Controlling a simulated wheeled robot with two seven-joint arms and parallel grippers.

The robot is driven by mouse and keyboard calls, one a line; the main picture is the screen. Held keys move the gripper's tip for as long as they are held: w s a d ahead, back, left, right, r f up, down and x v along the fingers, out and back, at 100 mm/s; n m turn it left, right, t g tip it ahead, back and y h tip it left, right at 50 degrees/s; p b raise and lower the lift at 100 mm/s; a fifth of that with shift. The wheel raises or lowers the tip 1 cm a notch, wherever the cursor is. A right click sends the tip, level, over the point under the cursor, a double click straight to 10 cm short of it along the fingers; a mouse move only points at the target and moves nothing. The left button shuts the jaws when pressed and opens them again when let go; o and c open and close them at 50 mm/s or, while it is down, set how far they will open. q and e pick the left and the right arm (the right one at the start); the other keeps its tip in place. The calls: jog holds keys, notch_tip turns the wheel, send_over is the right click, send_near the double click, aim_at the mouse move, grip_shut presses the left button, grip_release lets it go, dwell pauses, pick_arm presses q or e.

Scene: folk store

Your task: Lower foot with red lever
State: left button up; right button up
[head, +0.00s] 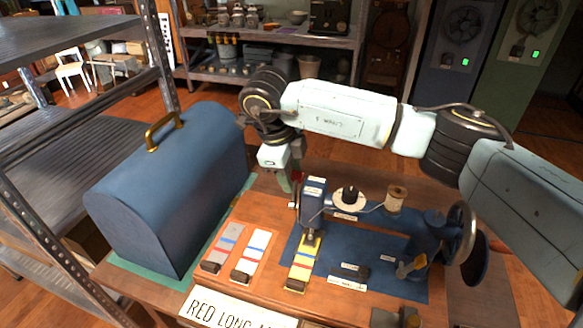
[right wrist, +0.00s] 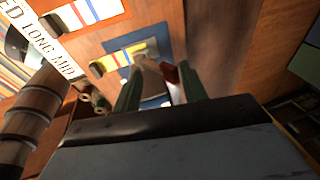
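The blue sewing machine (head: 425,240) stands on the wooden table, with its head (head: 313,195) at the left end. The foot area (head: 310,236) sits over a yellow striped strip (head: 298,272); the foot's exact height is hard to tell. The red lever (head: 298,177) shows as a small red patch behind the head. In the right wrist view the red lever (right wrist: 169,73) appears near the fingertips, toward the right finger. My right gripper (head: 289,180) is behind the machine head, partly hidden. Its green fingers (right wrist: 158,82) are apart; contact with the lever is unclear. My left gripper is out of view.
A blue domed case (head: 170,190) with a brass handle stands left of the machine. Grey and white striped strips (head: 252,255) lie between them. A "RED LONG" card (head: 225,310) is at the front edge. The handwheel (head: 463,232) is at the right. Metal shelves (head: 60,130) stand left.

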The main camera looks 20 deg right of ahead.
jog(key=shift+s+a, duration=0.1)
jog(key=shift+s, duration=0.1)
jog(key=s+a+f, duration=0.1)
jog(key=s+a, duration=0.2)
jog(key=s, duration=0.2)
jog(key=shift+a+f, duration=0.2)
dwell(1.0)
jog(key=shift+w+d+r, duration=0.15)
jog(key=shift+w, duration=0.05)
jog(key=shift+w+r, duration=0.1)
jog(key=shift+w, duration=0.05)
dwell(0.3)
